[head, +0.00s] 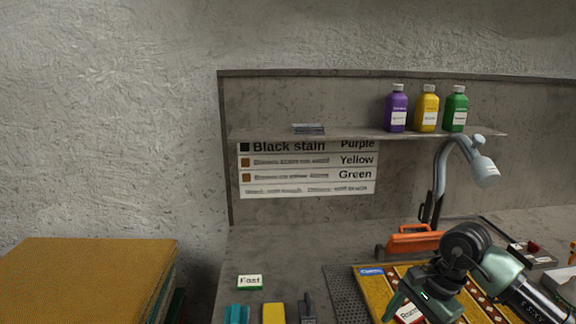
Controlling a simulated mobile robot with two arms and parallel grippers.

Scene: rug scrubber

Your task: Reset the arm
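My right arm (530,297) comes in from the lower right, with a dark wrist joint and a pale green link. Its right gripper (418,312) points down over the patterned rug (372,285). The two green fingers are spread apart, and a white label on the rug shows between them. The gripper looks open and empty. The fingertips are close to the bottom edge of the picture, so I cannot tell if they touch the rug. My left gripper is not in view.
A shelf (270,133) holds purple (396,110), yellow (427,110) and green (455,110) bottles. A grey-blue sprayer head (485,168) and an orange tool (415,240) stand behind my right arm. A "Fast" card (250,282) and several tools lie front left. Stacked rugs (85,270) are at far left.

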